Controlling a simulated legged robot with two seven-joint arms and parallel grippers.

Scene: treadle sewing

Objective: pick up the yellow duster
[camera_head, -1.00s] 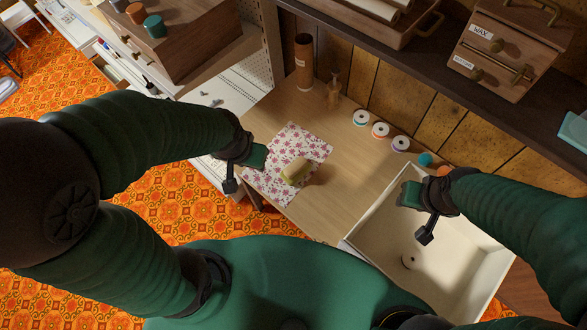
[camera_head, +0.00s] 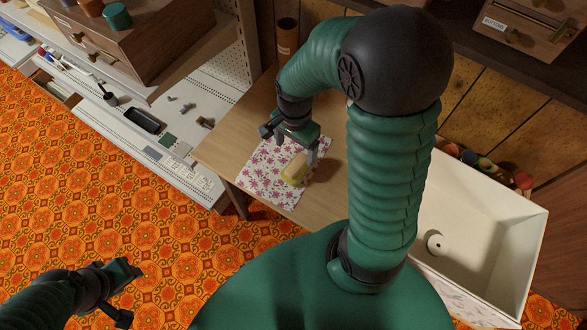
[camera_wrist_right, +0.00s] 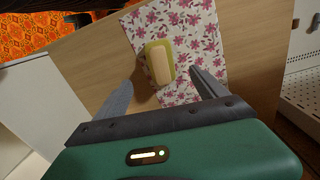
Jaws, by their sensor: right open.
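The yellow duster (camera_head: 294,168), a small block with a pale top, lies on a floral cloth (camera_head: 262,178) on the wooden table. It also shows in the right wrist view (camera_wrist_right: 167,85), just beyond and between my open fingers. My right gripper (camera_head: 305,148) is open and empty, above the far side of the duster and apart from it. The same gripper fills the lower part of the right wrist view (camera_wrist_right: 160,88). My left gripper (camera_head: 130,285) is low at the left over the orange carpet; its jaw opening is unclear.
A white bench (camera_head: 185,90) with small tools lies to the left. My right arm hides the table's middle and most of the spools. A brown cylinder (camera_head: 286,38) stands at the back.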

